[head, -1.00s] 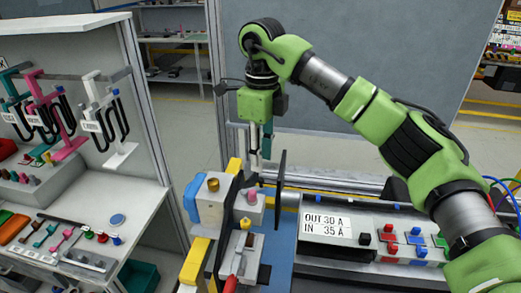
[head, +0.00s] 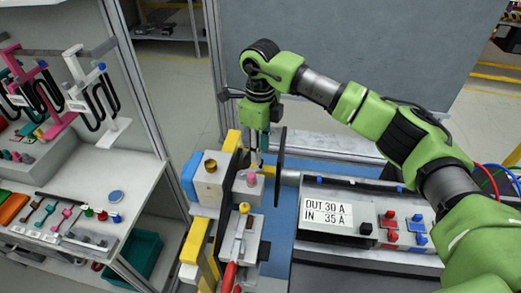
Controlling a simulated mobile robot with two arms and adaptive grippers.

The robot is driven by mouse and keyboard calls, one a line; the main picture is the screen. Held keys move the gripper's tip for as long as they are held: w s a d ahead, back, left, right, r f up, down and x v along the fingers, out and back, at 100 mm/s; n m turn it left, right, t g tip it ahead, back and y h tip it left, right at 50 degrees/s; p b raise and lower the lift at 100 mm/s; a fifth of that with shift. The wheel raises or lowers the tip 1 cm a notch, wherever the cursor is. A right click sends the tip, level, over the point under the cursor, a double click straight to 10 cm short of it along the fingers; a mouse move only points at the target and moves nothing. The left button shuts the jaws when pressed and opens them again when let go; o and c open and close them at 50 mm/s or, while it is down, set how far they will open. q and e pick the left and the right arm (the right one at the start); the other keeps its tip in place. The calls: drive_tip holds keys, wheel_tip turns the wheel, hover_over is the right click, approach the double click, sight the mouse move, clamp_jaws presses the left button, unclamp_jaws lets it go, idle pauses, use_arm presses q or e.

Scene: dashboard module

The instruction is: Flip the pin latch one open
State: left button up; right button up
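The dashboard module has a grey block with a pink knob (head: 251,178) and, in front of it, a grey block with a yellow knob (head: 244,208). Both look like latch parts; I cannot tell which is pin latch one. A red-handled lever (head: 231,275) lies at the near end. My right gripper (head: 258,163) points down just behind the pink-knob block, beside a dark upright plate (head: 281,160). Its fingertips are small and partly hidden, so their opening and any contact are unclear. My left gripper is out of view.
A panel with a label (head: 324,213) and red and blue switches lies to the right. A shelf with hooks and small parts (head: 65,215) is at the left.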

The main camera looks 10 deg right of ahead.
wheel_tip(320, 180, down, 2)
drive_tip(key=shift+p, duration=0.3)
drive_tip(key=shift+f, duration=0.5)
clamp_jaws()
use_arm(q)
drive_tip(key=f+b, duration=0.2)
drive_tip(key=b, duration=0.1)
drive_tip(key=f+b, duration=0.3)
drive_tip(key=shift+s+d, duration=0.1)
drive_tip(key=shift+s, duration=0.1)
use_arm(e)
drive_tip(key=n, duration=0.1)
drive_tip(key=w+n, duration=0.1)
drive_tip(key=n, duration=0.1)
drive_tip(key=w+n, duration=0.1)
drive_tip(key=shift+a+r, duration=0.1)
drive_tip(key=shift+a, duration=0.2)
